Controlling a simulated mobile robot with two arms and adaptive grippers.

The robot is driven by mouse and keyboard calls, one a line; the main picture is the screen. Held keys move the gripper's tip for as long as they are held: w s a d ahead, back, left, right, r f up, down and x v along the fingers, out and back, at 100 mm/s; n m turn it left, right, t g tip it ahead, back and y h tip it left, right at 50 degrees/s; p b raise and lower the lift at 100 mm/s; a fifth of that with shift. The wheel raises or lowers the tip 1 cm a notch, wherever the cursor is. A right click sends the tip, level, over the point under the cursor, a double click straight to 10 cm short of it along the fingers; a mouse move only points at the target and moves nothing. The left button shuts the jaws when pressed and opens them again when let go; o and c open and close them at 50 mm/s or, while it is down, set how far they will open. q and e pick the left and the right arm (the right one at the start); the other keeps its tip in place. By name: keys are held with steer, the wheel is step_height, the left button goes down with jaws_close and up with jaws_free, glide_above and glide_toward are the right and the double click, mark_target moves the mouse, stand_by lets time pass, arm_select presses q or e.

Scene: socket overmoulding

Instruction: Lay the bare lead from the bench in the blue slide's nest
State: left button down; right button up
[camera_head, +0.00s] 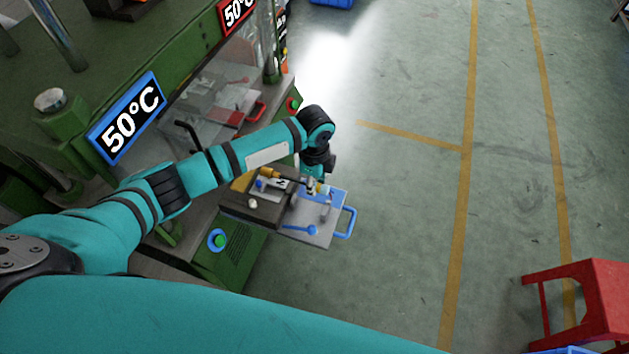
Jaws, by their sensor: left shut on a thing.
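The blue slide (323,231) is a grey plate with a blue handle, pulled out at the front of the green press. A dark mould block with a nest (266,212) sits on its left part. My left arm comes in from the left over the press front, and its wrist bends down over the slide. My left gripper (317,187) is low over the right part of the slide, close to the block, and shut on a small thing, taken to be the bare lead. The lead is too small to make out, and I cannot tell whether it touches the nest.
A red-handled slide (231,118) is farther back in the press behind a clear guard. Signs reading 50°C (127,118) hang on the press. A red stool (581,291) stands at lower right.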

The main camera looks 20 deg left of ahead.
arm_select(q)
steer(key=shift+f+b, duration=2.45)
steer(key=shift+f, duration=1.7)
steer(key=c, duration=1.1)
jaws_free()
steer(key=shift+o, duration=0.2)
step_height(320, 180, up, 12)
